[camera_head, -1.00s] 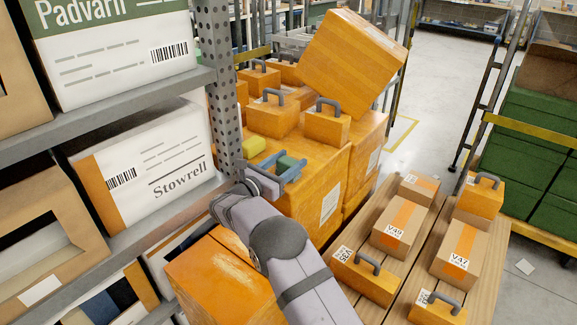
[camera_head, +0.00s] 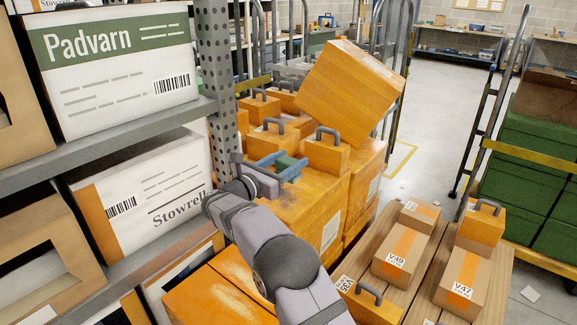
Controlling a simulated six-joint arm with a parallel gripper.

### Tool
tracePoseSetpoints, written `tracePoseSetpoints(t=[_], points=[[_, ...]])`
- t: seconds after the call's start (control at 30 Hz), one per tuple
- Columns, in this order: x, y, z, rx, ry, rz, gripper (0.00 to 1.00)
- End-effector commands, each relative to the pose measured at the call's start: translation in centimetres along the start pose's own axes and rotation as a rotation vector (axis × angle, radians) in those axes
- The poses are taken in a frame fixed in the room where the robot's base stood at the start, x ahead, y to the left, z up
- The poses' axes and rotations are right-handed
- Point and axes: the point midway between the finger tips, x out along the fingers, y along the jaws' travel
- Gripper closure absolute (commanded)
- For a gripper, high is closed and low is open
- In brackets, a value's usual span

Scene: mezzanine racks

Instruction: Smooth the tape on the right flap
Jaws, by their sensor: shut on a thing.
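My gripper (camera_head: 277,168) is at the end of my arm, above the top of a large orange carton (camera_head: 307,208). I cannot tell whether the block touches the carton top. A white label is on the carton's side. No raised right flap or separate tape strip can be made out there; my gripper and wrist hide part of the top.
A grey shelf post (camera_head: 222,110) stands close left of my gripper. Orange handled boxes (camera_head: 326,153) and a tilted orange carton (camera_head: 350,88) are behind. Taped cartons (camera_head: 405,248) stand on a wooden pallet (camera_head: 428,272) at right. Open floor (camera_head: 440,110) lies beyond.

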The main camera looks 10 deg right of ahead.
Motion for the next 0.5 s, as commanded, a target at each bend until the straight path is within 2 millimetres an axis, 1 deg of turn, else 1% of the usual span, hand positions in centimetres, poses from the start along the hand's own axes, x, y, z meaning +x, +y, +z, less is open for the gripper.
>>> tracePoseSetpoints(t=[0.17, 0.27, 0.37, 0.47, 0.5], points=[[-1.7, 0.2, -1.1, -0.004, 0.001, 0.006, 0.72], [-3.7, 0.1, -2.4, -0.007, 0.001, 0.010, 0.72], [-6.6, -0.4, -4.1, -0.010, 0.001, 0.012, 0.72], [-10.1, -1.6, -5.8, -0.011, 0.000, 0.010, 0.72], [-11.6, -2.4, -6.4, -0.012, -0.001, 0.007, 0.72]])
